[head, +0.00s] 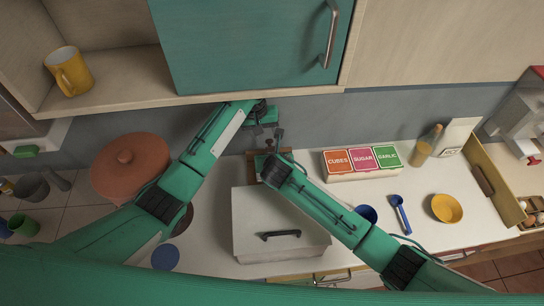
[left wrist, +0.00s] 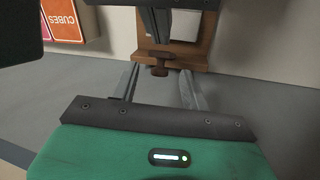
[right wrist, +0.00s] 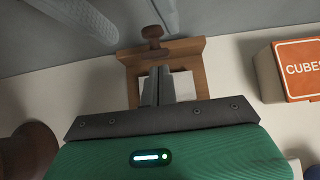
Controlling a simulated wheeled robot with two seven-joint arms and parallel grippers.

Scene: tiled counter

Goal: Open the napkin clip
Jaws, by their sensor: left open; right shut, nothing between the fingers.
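The napkin clip is a brown wooden holder (right wrist: 195,48) with a round knob (right wrist: 152,38) on top and white napkins (right wrist: 183,84) in it. It stands at the back of the counter, mostly hidden in the head view (head: 250,168). My left gripper (head: 266,132) is open. In the left wrist view its fingers (left wrist: 158,88) are spread on either side of the knob (left wrist: 159,64), which appears just beyond them; contact cannot be told. My right gripper (right wrist: 158,88) is shut and empty, its fingertips in front of the napkins.
A labelled box set (head: 362,162) stands right of the clip. A white lidded box (head: 270,222) lies in front, under my right arm. A terracotta pot (head: 130,165) stands left. A teal cabinet (head: 245,45) hangs above, close over my left arm.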

